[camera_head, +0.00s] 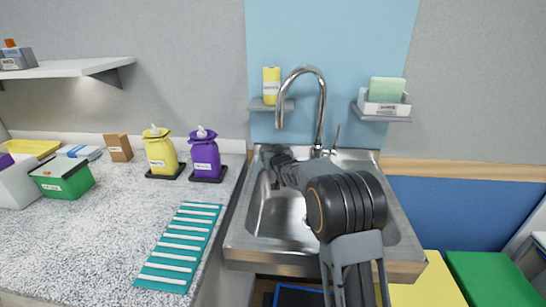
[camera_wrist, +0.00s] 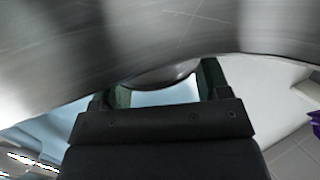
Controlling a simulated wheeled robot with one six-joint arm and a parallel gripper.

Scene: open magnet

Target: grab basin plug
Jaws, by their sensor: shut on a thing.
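The basin plug appears to be the round metallic piece (camera_wrist: 163,80) between the two dark fingers of my gripper (camera_wrist: 163,82) in the wrist view. Only its curved lower edge shows; the rest merges with the steel surface. My gripper is shut on it. In the head view my arm reaches into the steel sink (camera_head: 240,248), with its far end at the back left of the basin. My arm hides the fingertips and the plug in that view.
A curved tap (camera_head: 322,110) rises behind the basin. A yellow pump bottle (camera_head: 161,155) and a purple pump bottle (camera_head: 205,160) stand on the counter to the left, behind a teal ribbed mat (camera_head: 183,245). A small shelf (camera_head: 384,116) is on the wall at right.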

